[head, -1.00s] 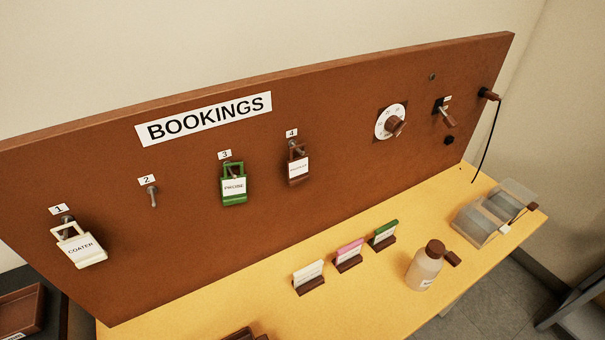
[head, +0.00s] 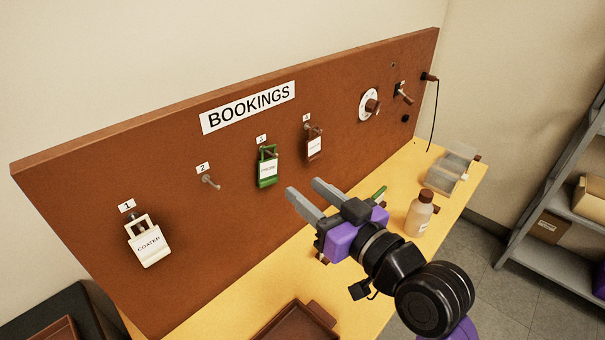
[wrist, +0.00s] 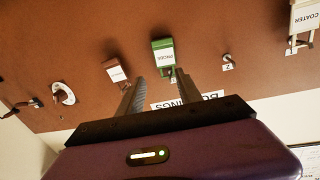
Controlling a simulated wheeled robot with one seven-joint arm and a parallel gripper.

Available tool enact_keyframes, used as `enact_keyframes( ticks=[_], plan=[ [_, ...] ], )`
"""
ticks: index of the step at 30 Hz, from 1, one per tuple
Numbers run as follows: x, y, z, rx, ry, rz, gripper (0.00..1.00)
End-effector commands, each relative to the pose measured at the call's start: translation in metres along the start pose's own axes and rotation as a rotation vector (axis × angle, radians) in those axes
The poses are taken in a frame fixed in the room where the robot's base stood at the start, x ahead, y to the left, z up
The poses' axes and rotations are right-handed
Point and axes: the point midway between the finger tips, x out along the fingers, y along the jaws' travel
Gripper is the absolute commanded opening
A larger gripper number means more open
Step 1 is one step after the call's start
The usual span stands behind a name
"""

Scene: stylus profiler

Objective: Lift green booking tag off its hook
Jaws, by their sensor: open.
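The green booking tag (head: 267,170) hangs on the hook under label 3 on the brown board. It has a green frame and a white label. My gripper (head: 308,192) is open and empty, in front of the board, to the right of and a little below the green tag in the head view. In the wrist view, upside down, the green tag (wrist: 163,53) shows just beyond the right-hand finger of my gripper (wrist: 157,85). I see no contact between the fingers and the tag.
A brown tag (head: 314,146) hangs on hook 4, close to the right of the green one. Hook 2 (head: 210,182) is bare. A white COATER tag (head: 147,246) hangs on hook 1. A bottle (head: 419,216) and a clear box (head: 447,172) stand on the yellow table.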

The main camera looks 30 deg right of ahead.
Motion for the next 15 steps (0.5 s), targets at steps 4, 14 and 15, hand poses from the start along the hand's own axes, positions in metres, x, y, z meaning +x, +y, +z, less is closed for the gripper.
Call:
enact_keyframes(
  ticks=[4,14,15],
  plan=[
    [0.015,-0.005,-0.026,0.004,0.022,-0.033,0.42],
    [0.043,-0.009,-0.037,0.006,0.027,-0.046,0.42],
    [0.049,-0.01,-0.037,0.006,0.026,-0.047,0.42]
  ],
)
